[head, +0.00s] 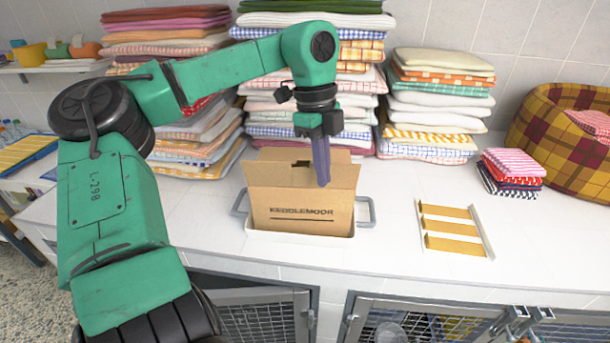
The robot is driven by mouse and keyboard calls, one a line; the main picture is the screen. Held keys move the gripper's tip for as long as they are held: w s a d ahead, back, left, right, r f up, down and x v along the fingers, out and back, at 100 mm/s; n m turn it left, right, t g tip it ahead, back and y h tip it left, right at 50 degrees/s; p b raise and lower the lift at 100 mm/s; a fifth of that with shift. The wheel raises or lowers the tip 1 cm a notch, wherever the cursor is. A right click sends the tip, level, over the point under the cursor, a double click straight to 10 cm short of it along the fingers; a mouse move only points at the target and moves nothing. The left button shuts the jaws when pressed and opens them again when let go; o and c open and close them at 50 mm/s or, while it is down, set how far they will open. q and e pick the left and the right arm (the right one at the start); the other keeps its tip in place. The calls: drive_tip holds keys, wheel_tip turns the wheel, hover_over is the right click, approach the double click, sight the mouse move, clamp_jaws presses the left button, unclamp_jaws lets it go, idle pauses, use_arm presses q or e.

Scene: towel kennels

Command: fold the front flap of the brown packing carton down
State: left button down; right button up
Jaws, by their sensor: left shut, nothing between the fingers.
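The brown packing carton (285,217) stands upright on the white counter, with dark lettering on its front face. A cardboard panel (272,175) spans its upper front, and another panel (275,154) shows behind it with a dark notch near the middle. I cannot tell surely how far the front flap is tilted. My left gripper (323,183) points down over the carton's upper front, right of its middle. Its fingers are together with nothing between them, and they hide part of the cardboard. Whether they touch it is unclear. My right gripper is not in view.
The carton sits in a shallow white tray (290,236) with grey side handles. Tall folded towel stacks (440,105) stand close behind. A slatted tray (452,243), small cloth stack (511,170) and plaid basket (570,135) are right. Wire kennel doors (425,325) are below.

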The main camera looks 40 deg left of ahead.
use_arm(q)
drive_tip(key=w+a+f+p, duration=0.2)
drive_tip(key=w+a+f, duration=0.2)
drive_tip(key=w+a, duration=0.1)
drive_tip(key=shift+w+a+f, duration=0.2)
drive_tip(key=shift+w+a, duration=0.1)
drive_tip(key=shift+w, duration=0.3)
idle(1.7)
wheel_tip(320, 180, up, 8)
drive_tip(key=p, duration=0.4)
idle(0.7)
